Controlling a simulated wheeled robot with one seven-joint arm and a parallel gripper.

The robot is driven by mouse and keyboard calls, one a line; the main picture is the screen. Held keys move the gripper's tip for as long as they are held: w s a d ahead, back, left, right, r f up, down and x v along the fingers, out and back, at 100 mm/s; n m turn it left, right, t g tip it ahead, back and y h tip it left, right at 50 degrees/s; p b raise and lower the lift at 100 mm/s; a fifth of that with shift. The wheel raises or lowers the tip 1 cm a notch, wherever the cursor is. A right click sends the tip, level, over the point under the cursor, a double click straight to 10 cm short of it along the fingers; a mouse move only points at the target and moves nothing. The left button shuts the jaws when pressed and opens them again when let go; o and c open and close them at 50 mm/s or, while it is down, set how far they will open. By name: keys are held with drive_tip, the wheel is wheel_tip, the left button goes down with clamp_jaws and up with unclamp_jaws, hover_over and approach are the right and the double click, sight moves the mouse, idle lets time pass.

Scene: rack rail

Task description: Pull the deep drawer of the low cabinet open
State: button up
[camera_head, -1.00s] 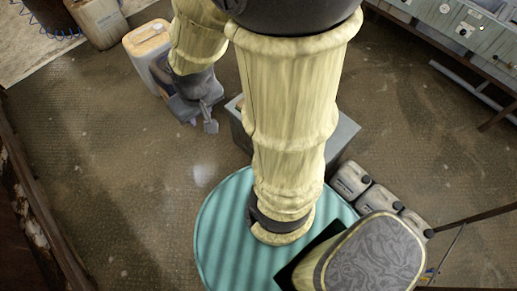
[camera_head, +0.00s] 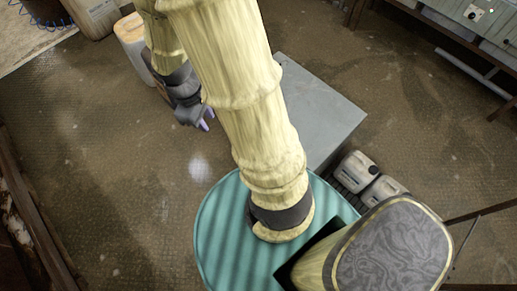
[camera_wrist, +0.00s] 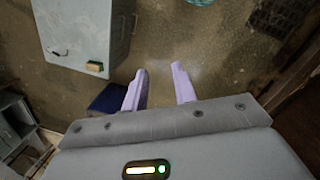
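The low cabinet is a grey box (camera_head: 318,105) on the floor, right of my gripper in the head view; my arm hides part of it. In the wrist view the cabinet (camera_wrist: 88,22) stands at upper left, with a small tan block-like handle (camera_wrist: 95,67) and a small dark fitting (camera_wrist: 62,52) at its lower end. I cannot make out an open drawer. My gripper (camera_wrist: 160,87) has two pale purple fingers, apart and with nothing between them. It also shows in the head view (camera_head: 206,122), left of the cabinet and apart from it.
Grey jerrycans (camera_head: 355,171) stand by the cabinet's near right corner. A pale container (camera_head: 130,36) stands behind my gripper at left. A workbench (camera_head: 470,18) is at upper right. A dark blue box (camera_wrist: 107,97) is near the fingers in the wrist view. Floor left of my gripper is clear.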

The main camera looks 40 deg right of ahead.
drive_tip(key=w+d+f+n+h+b, duration=0.3)
drive_tip(key=f+n+b, duration=0.7)
drive_tip(key=f, duration=1)
drive_tip(key=w+d+f+n+t+h+b, duration=0.1)
drive_tip(key=w+d+f+n+h+b, duration=0.2)
drive_tip(key=f+n+h+b, duration=0.3)
drive_tip(key=w+d+f+n+h+b, duration=0.4)
drive_tip(key=f+n+b, duration=1)
drive_tip(key=f+b, duration=1)
wheel_tip(320, 180, down, 10)
drive_tip(key=shift+d+f+t+h, duration=0.15)
drive_tip(key=shift+d+t+h, duration=0.1)
drive_tip(key=shift+t+h, duration=0.2)
drive_tip(key=shift+d, duration=0.1)
drive_tip(key=b+x, duration=0.3)
drive_tip(key=x, duration=0.5)
drive_tip(key=b+x, duration=0.3)
drive_tip(key=x, duration=0.6)
drive_tip(key=shift+s+d, duration=0.15)
drive_tip(key=shift+s, duration=0.05)
drive_tip(key=shift+c, duration=0.5)
